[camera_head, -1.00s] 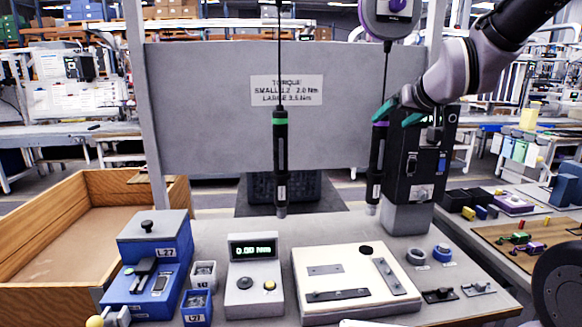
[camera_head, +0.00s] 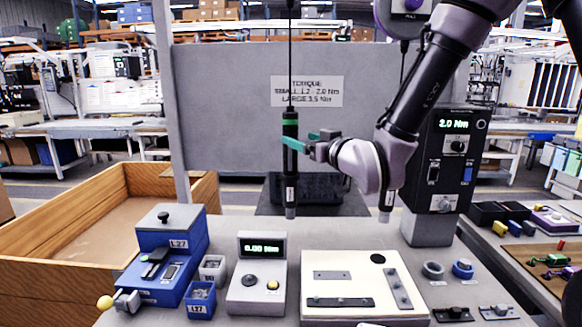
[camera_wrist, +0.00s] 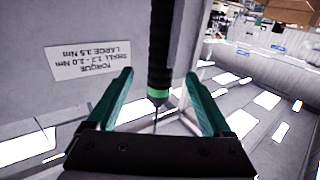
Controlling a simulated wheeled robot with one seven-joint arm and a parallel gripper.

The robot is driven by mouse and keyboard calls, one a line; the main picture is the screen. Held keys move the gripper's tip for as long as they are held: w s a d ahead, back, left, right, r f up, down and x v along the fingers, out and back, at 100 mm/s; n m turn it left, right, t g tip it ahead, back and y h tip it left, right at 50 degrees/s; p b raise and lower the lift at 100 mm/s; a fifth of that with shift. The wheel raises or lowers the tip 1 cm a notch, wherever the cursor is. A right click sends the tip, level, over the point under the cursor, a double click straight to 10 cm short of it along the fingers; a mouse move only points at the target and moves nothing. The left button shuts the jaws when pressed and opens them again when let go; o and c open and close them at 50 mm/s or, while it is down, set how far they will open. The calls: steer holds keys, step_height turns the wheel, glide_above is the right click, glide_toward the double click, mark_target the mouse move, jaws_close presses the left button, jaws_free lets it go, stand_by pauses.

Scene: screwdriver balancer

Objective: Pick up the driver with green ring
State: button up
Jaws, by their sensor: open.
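The driver with the green ring (camera_head: 290,165) hangs upright on a cable over the bench, in front of the grey panel. In the wrist view the black driver (camera_wrist: 159,60) and its green ring (camera_wrist: 158,94) show between my two green fingers. My gripper (camera_head: 302,142) is open and comes from the right at the driver's upper body, just below the ring. I cannot tell whether a finger touches it. The second driver (camera_head: 387,208) hangs to the right, mostly hidden behind my arm.
A torque display box (camera_head: 256,285), a blue fixture (camera_head: 165,250) and a white plate fixture (camera_head: 340,262) stand on the bench below. A black controller reading 2.0 Nm (camera_head: 447,160) stands at right. A wooden crate (camera_head: 60,270) is at left.

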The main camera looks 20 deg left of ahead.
mark_target(284, 133)
steer(key=x, duration=0.8)
steer(key=shift+w+a+f, duration=0.1)
steer(key=shift+w+a, duration=0.1)
steer(key=shift+a, duration=0.15)
jaws_close()
stand_by(1.0)
